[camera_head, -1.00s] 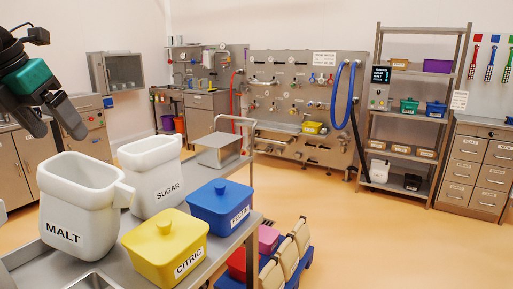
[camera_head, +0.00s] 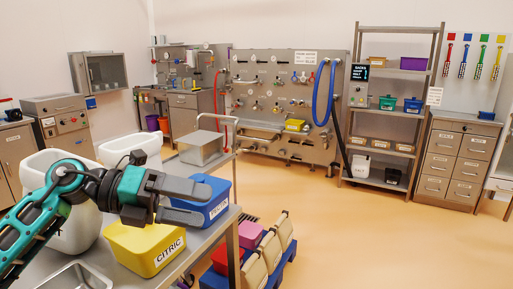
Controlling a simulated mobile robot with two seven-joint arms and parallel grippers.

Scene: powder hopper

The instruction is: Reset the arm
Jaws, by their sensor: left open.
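My left arm comes in from the left edge in the head view. Its gripper (camera_head: 192,202) is open and empty, pointing right above the trolley. It hangs in front of a large white tub (camera_head: 75,232) and partly covers the blue lidded box (camera_head: 216,208). The yellow lidded box (camera_head: 146,247), labelled CITRIC, stands just below and in front of the gripper. A second white tub (camera_head: 131,146) stands behind the arm, its front mostly hidden. I cannot tell whether the gripper touches the blue box. My right gripper is not in view.
The steel trolley (camera_head: 185,258) bears the tubs and boxes, with a push handle at its far end. A blue pallet (camera_head: 284,262) with sacks and coloured packs sits beside it on the floor. A shelf rack (camera_head: 393,137) stands at the back. The floor at right is clear.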

